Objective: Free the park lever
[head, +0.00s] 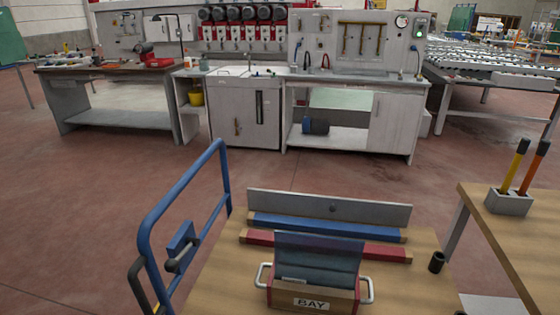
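A wooden cart deck (215,285) with a blue tube handle (150,222) stands close in front of me. On the handle's lower part is a blue plate (181,240) with a dark grey grip (182,258) sticking out, which looks like the park lever; I cannot tell its setting. A black and yellow bar (138,287) shows beside the handle at the lower left, partly cut off by the frame. Neither of my grippers is in view.
The deck carries a box marked BAY (310,303) with white side handles, red (385,252) and blue (385,233) padded bars, a grey panel (385,212) and a black cup (436,262). A wooden table (510,225) stands right. Open floor (90,200) lies left.

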